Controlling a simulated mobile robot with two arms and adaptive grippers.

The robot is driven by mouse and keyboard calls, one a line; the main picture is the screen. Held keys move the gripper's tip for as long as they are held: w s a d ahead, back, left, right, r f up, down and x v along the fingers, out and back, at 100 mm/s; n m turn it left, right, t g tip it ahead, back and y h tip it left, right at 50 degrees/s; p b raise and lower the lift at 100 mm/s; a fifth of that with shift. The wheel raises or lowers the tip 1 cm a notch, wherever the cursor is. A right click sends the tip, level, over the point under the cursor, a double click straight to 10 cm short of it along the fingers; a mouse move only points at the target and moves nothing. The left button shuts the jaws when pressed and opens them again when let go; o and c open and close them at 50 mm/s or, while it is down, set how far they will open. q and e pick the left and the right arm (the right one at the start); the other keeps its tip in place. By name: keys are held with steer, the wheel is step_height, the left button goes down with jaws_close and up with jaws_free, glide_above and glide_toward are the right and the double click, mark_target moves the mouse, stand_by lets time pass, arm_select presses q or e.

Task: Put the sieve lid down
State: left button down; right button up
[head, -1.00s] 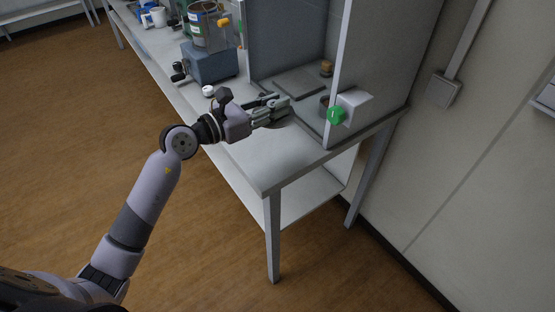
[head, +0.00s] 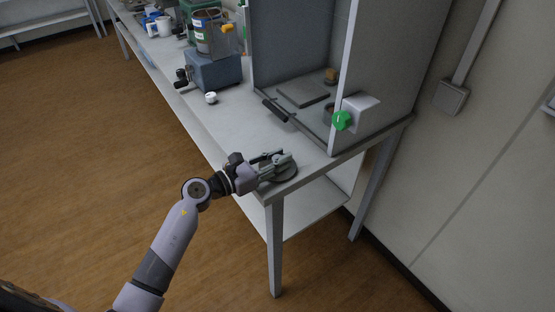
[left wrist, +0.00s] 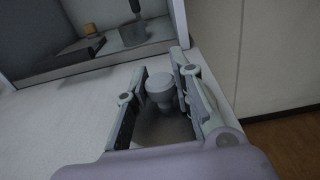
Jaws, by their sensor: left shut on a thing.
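The sieve lid is a grey disc (head: 288,175) with a round knob, at the near corner of the white bench (head: 258,133). My left gripper (head: 284,158) is over it, with its fingers shut on the knob. In the left wrist view the pale knob (left wrist: 160,88) stands between the two fingers, with the darker disc (left wrist: 165,128) below. The lid looks level and is on or just above the bench top; I cannot tell whether it touches. The fingers hide part of the disc. My right gripper is not in view.
A small white-topped item (head: 211,97) and a blue-grey machine (head: 214,70) are farther back. Bench between is clear.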

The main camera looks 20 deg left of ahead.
arm_select(q)
steer(key=shift+f, duration=0.1)
steer(key=c, duration=1.4)
jaws_free()
steer(key=shift+s+a, duration=0.15)
steer(key=b+v, duration=0.2)
steer(key=v, duration=0.9)
steer(key=shift+s+a+r, duration=0.15)
steer(key=shift+s+r, duration=0.1)
